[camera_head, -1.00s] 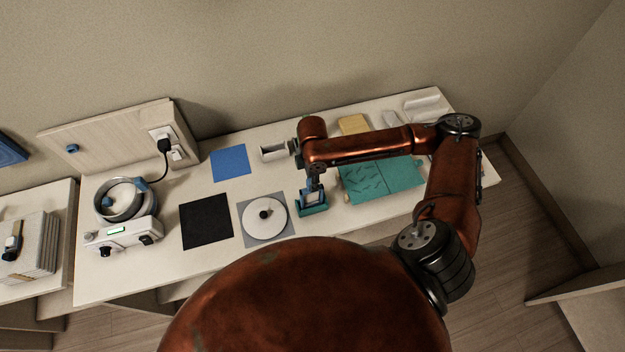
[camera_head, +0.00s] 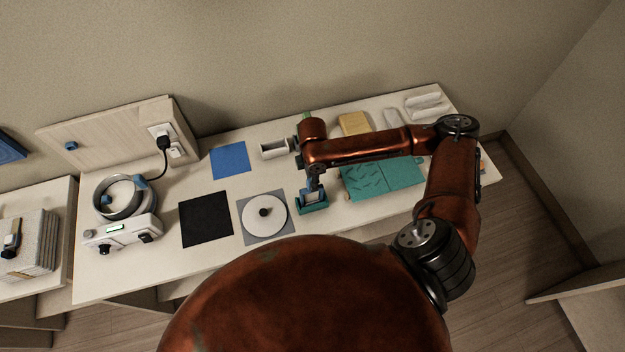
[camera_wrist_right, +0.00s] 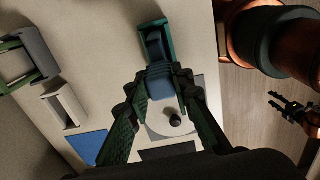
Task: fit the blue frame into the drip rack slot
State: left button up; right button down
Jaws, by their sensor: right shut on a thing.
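My right gripper (camera_wrist_right: 168,88) points down at the near side of the table, and it also shows in the head view (camera_head: 313,187). It is shut on the blue frame (camera_wrist_right: 158,74), which sits between its fingertips. The blue frame is at a teal open-topped holder (camera_wrist_right: 168,31), which looks like the drip rack and also shows in the head view (camera_head: 314,209). The fingers hide part of the frame, so I cannot tell how deep it sits. My left gripper (camera_wrist_right: 286,106) shows small at the right of the wrist view, fingers apart and empty, away from the table.
A white tray (camera_head: 274,148) lies behind the rack. A white disc on a grey mat (camera_head: 245,228), a black mat (camera_head: 206,220) and a blue sheet (camera_head: 230,160) lie left. The teal mat (camera_head: 400,175) lies right. The warmer (camera_head: 122,233) stands at far left.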

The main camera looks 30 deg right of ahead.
jog(key=shift+f, duration=0.15)
jog(key=c, duration=1.6)
grip_release()
jog(key=shift+r+p, duration=1.45)
jog(key=shift+p, duration=0.1)
jog(key=shift+r, duration=2.55)
jog(key=shift+r, duration=0.1)
